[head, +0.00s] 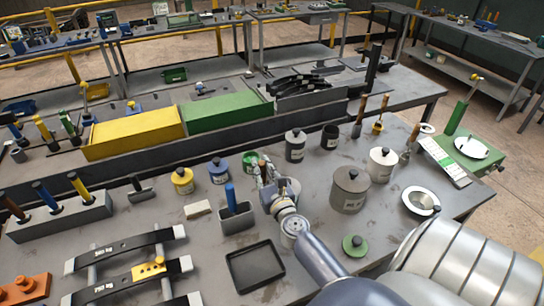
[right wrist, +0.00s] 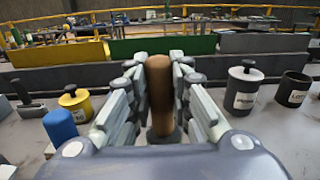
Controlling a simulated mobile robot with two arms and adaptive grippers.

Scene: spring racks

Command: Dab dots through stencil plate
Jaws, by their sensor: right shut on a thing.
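My right gripper (head: 266,180) is shut on an upright brown wooden handle (right wrist: 160,88), which stands between the fingers in the right wrist view. The lower end of the held tool is hidden by the gripper. A small green tin (head: 251,161) sits just behind the gripper. A blue tin (head: 218,171) and a yellow tin (head: 183,181) stand to its left. A pale strip with dark marks (head: 443,161), possibly the stencil plate, lies tilted at the right table edge. My left gripper is not in view.
A grey block with a blue handle (head: 236,217) stands left of my gripper. A black tray (head: 255,267) lies in front. A large grey pot (head: 350,192), a white pot (head: 382,165) and a metal dish (head: 421,201) are on the right. Dark leaf bars (head: 125,252) lie at the left.

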